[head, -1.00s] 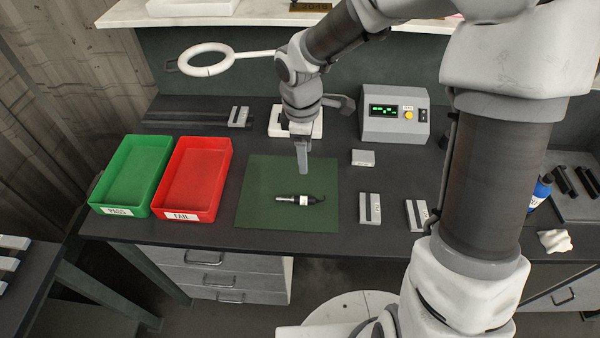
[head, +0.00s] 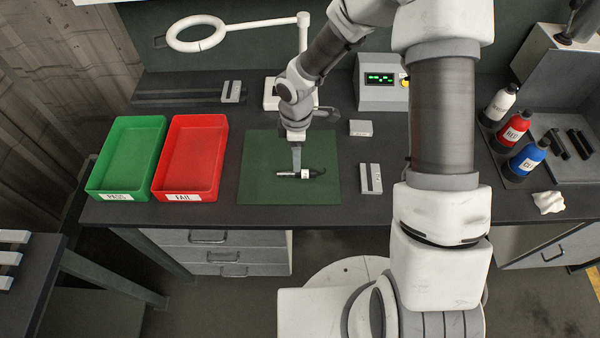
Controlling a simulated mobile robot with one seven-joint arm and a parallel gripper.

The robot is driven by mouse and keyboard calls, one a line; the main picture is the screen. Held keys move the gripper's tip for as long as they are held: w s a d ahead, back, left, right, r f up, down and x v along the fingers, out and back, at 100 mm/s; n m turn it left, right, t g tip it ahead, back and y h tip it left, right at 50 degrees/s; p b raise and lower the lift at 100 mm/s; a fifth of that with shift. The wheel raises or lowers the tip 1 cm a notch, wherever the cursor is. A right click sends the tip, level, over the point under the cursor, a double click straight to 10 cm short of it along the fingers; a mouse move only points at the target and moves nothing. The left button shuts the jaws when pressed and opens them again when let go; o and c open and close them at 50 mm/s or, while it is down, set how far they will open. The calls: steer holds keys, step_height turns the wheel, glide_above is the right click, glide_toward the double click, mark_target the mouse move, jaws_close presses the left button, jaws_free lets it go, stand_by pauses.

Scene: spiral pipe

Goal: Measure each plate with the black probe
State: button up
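The black probe (head: 315,174) lies on the green mat (head: 262,188), with its narrow end to the left and a white label at its middle. My gripper (head: 296,167) points straight down at the probe, its fingertips at or just above the probe's body. The view is too small to tell whether the fingers are apart or closed on it. One grey slotted plate (head: 365,180) lies right of the mat. Another slotted grey piece (head: 231,91) is at the back left, by a dark rail. Several light plates (head: 10,258) show on the side table at left.
A green PASS tray (head: 104,185) and red FAIL tray (head: 160,182) stand left of the mat. A meter box (head: 380,97) with a lit green display and a small grey block (head: 361,128) are behind right. A ring lamp (head: 197,47) overhangs the back. Bottles (head: 515,128) stand far right.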

mark_target(296, 174)
steer(key=shift+s+a+f, duration=0.1)
steer(key=shift+f, duration=3.4)
jaws_close()
